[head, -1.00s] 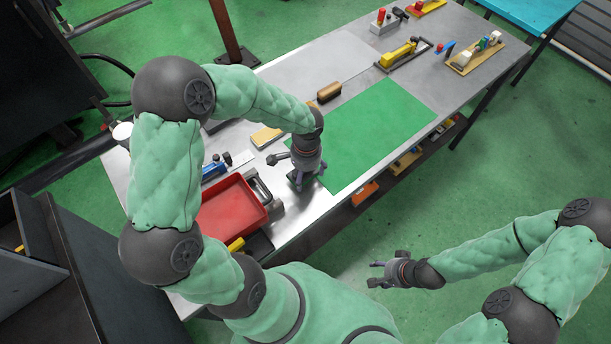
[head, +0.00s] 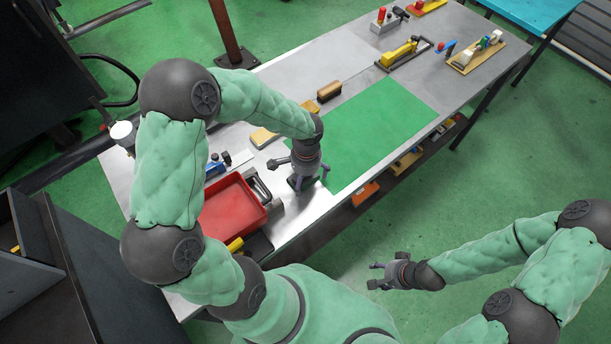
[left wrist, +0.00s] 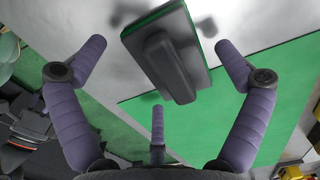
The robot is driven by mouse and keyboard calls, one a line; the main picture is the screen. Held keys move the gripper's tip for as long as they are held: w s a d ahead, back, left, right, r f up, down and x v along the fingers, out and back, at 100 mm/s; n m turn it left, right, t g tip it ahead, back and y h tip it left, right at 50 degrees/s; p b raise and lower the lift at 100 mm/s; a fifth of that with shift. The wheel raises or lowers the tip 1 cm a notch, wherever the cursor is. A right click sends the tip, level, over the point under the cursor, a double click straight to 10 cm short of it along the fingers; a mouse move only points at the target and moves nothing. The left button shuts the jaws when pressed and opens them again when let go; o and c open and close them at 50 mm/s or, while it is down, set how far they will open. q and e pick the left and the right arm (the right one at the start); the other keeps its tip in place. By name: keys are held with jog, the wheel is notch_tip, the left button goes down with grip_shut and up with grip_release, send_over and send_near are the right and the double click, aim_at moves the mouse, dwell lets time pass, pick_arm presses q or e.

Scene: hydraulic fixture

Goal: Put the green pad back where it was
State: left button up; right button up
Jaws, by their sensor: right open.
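In the left wrist view the green pad (left wrist: 188,22) has a dark grey handle block (left wrist: 167,62) on top. It is on or just above the bare metal, close to the edge of the large green mat (left wrist: 285,80). My left gripper (head: 306,178) is over the table's front edge, beside the near-left corner of the mat (head: 375,130). Its fingers (left wrist: 158,70) are spread apart, with the pad's handle in view beyond them and no finger visibly closed on it. In the head view the gripper mostly hides the pad. My right gripper (head: 385,275) is open and empty, off the table's front.
A red tray (head: 232,208) lies left of my left gripper, with a dark-handled tool beside it. A wooden block (head: 264,137) and a brush (head: 329,91) lie behind. Clamps and fixtures (head: 403,53) stand at the far end. The mat's surface is clear.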

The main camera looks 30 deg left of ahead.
aim_at(306, 179)
pick_arm(q)
jog(key=shift+r+p, duration=0.45)
jog(key=shift+r, duration=0.05)
notch_tip(306, 179, up, 12)
jog(key=p, duration=0.2)
jog(key=shift+w+p, duration=0.15)
jog(key=shift+p, duration=0.2)
